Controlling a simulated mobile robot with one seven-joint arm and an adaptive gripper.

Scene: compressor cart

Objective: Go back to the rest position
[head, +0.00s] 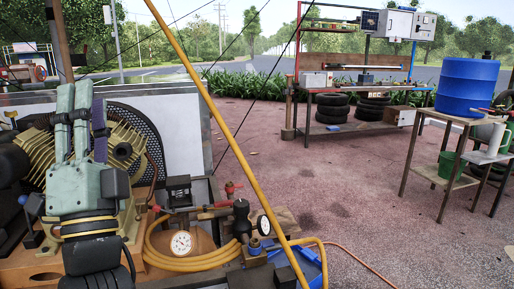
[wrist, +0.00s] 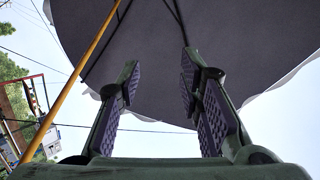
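My gripper (head: 76,98) is at the left of the head view, raised with its green fingers pointing up, in front of the compressor with its yellow-brown finned cylinders. In the wrist view my gripper (wrist: 160,78) has its two purple-padded fingers well apart, with nothing between them. Past the fingers, that view shows the dark underside of an umbrella canopy (wrist: 240,50) and sky. My gripper holds nothing and hides part of the compressor (head: 125,150).
A yellow pole (head: 215,115) slants across the head view, right of my gripper. A yellow hose (head: 190,262), pressure gauge (head: 181,243) and fittings lie on the cart below. A workbench (head: 350,85) and blue barrel (head: 467,88) stand farther right. Open paving (head: 310,180) lies between.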

